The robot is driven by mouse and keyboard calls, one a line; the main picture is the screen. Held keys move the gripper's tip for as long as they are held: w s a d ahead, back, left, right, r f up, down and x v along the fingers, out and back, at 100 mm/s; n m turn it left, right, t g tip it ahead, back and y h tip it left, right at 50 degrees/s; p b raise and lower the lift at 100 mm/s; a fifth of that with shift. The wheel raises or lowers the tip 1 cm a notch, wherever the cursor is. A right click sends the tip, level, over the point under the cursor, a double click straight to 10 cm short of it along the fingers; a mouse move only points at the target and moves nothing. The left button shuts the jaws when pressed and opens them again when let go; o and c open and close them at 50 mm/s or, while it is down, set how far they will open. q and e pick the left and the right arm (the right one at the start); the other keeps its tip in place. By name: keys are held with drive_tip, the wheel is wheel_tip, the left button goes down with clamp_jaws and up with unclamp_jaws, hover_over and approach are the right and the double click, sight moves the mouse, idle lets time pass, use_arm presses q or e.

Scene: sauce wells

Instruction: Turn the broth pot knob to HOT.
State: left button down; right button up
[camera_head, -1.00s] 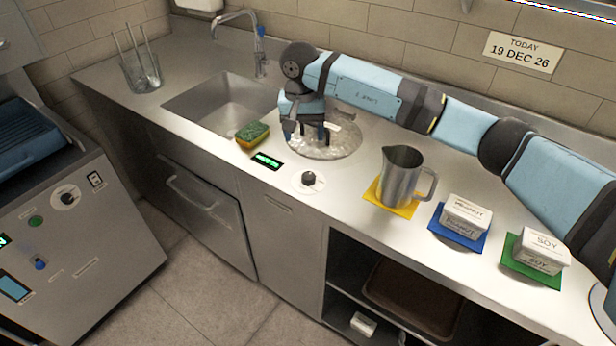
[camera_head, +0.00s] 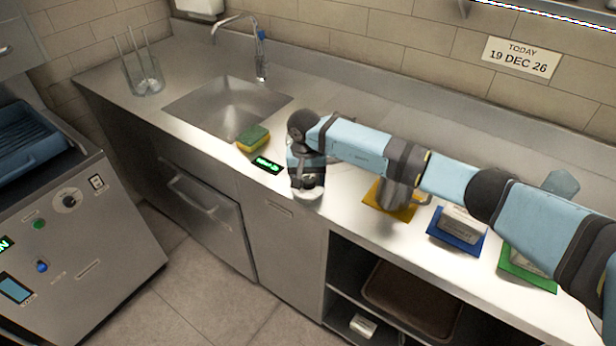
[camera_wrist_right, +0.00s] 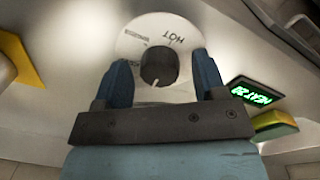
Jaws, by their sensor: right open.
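The broth pot knob (camera_wrist_right: 159,67) is a dark round knob on a white dial plate (camera_wrist_right: 140,50). HOT is printed at the plate's far edge in the right wrist view, beside a fainter label. A pale mark on the knob is at its lower edge in that view, away from HOT. My right gripper (camera_wrist_right: 160,72) is open, with one blue finger on each side of the knob; I cannot tell whether they touch it. In the head view the right gripper (camera_head: 307,178) points down over the dial plate (camera_head: 308,195), hiding the knob. My left gripper is out of view.
A green-lit display (camera_head: 267,165) and a sponge (camera_head: 253,138) lie left of the knob. The sink (camera_head: 225,108) is behind them. A yellow mat (camera_head: 382,202), blue mat (camera_head: 450,238) and green mat (camera_head: 525,270) with containers are at right, partly under my arm.

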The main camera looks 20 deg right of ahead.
drive_tip(key=c, duration=0.9)
drive_tip(key=shift+c, duration=0.2)
